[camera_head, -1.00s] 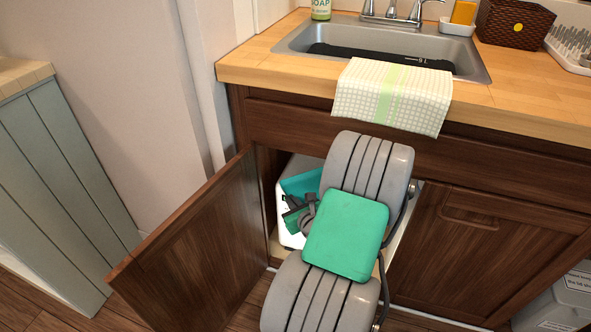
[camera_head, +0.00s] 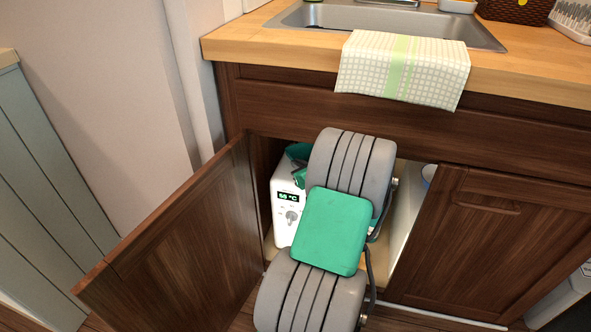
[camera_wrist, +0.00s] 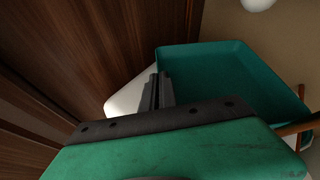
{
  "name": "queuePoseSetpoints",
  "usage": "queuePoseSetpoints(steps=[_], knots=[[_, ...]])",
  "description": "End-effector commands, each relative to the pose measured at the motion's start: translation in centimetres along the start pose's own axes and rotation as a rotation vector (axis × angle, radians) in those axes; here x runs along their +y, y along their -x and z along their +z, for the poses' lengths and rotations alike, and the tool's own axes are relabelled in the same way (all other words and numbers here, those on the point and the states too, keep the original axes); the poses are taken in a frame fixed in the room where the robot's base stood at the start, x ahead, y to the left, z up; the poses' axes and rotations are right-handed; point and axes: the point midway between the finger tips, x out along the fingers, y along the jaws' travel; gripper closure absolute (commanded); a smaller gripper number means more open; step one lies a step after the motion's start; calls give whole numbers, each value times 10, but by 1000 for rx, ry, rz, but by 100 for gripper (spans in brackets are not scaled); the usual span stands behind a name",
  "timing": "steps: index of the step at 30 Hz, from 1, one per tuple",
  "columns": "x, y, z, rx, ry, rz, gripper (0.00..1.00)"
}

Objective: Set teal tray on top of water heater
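The white water heater (camera_head: 287,213) stands inside the open cabinet under the sink, its display and dial facing out. The teal tray (camera_head: 298,152) is mostly hidden behind my arm in the head view, at the heater's top. In the wrist view the tray (camera_wrist: 235,80) is seen from above, with part of the heater's white top (camera_wrist: 125,102) to its left. My gripper (camera_wrist: 160,92) has its dark fingers close together at the tray's left wall and looks shut on it. Whether the tray's underside touches the heater cannot be told.
The open cabinet door (camera_head: 185,245) stands left of my arm, and the closed door (camera_head: 480,235) is on the right. The counter edge (camera_head: 270,60) with a hanging checked towel (camera_head: 402,70) is above the opening. A round white thing (camera_wrist: 258,3) shows in the wrist view.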

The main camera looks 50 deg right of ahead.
Motion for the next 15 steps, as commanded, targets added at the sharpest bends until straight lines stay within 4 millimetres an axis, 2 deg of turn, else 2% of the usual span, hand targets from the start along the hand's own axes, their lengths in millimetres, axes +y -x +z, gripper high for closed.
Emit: queuePoseSetpoints(steps=[6, 15], knots=[[0, 0, -1, 0, 0, 0, 100], [0, 0, -1, 0, 0, 0, 76]])
